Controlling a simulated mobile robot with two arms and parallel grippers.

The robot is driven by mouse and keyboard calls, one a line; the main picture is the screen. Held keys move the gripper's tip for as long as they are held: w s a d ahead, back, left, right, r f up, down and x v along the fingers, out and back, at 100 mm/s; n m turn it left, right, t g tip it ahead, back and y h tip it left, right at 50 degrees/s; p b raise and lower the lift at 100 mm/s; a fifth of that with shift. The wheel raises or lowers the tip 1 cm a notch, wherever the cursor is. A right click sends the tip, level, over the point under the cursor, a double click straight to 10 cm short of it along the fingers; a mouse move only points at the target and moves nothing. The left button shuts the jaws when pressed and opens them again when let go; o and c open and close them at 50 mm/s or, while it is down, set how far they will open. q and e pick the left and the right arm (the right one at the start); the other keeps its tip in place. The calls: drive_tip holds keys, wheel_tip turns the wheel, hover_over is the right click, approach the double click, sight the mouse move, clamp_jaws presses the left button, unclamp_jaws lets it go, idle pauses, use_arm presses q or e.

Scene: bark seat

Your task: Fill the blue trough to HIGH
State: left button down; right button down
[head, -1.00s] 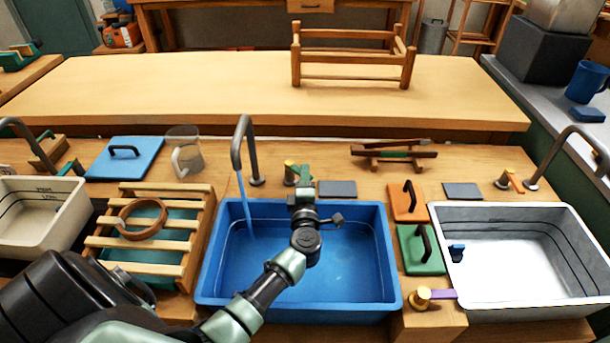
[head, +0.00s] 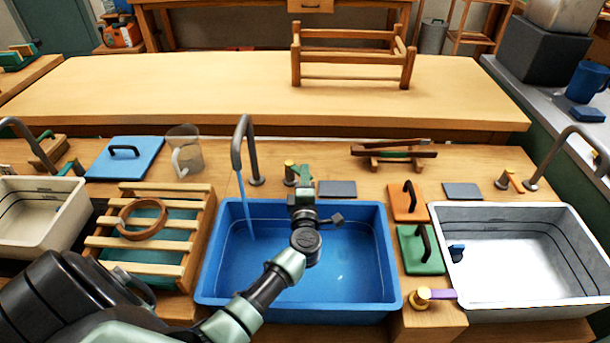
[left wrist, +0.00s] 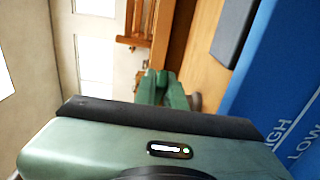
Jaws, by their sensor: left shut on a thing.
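The blue trough (head: 384,262) stands in the middle of the head view with water in it. A stream of water (head: 245,208) falls from the grey spout (head: 238,150) into its left part. The left wrist view shows the trough wall (left wrist: 262,95) with the marks HIGH and LOW, partly cut off; I cannot tell the water level against them. My left gripper (head: 304,174) is at the tap (head: 289,172) behind the trough, shut on its handle, which the fingers mostly hide. Its fingers also show in the left wrist view (left wrist: 163,88). My right gripper is not in view.
A slatted rack (head: 120,243) with a brown ring (head: 143,219) stands left of the trough. Green (head: 421,262) and orange (head: 402,207) handled lids lie to its right, beside a white trough (head: 515,212). A clear jug (head: 184,150) stands behind the rack.

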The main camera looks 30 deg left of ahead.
use_arm(q)
drive_tip(key=shift+s+a+r+m+t+h+p, duration=0.1)
drive_tip(key=shift+s+a+m+t+h+p, duration=0.1)
drive_tip(key=shift+s+m+t+h+p, duration=0.45)
drive_tip(key=shift+a+m+h, duration=0.1)
drive_tip(key=shift+m+h, duration=0.45)
drive_tip(key=shift+h, duration=0.3)
drive_tip(key=h, duration=0.1)
drive_tip(key=m+t+h, duration=0.1)
drive_tip(key=b, duration=0.1)
drive_tip(key=shift+s+a+f+m+h, duration=0.25)
drive_tip(key=shift+s+f+m+h, duration=0.05)
drive_tip(key=shift+s+f+h, duration=0.1)
drive_tip(key=shift+s+r+m+t+h, duration=0.15)
drive_tip(key=shift+r+m+t+h, duration=0.1)
drive_tip(key=shift+m+h, duration=0.15)
drive_tip(key=shift+d, duration=0.1)
drive_tip(key=c, duration=1.5)
unclamp_jaws()
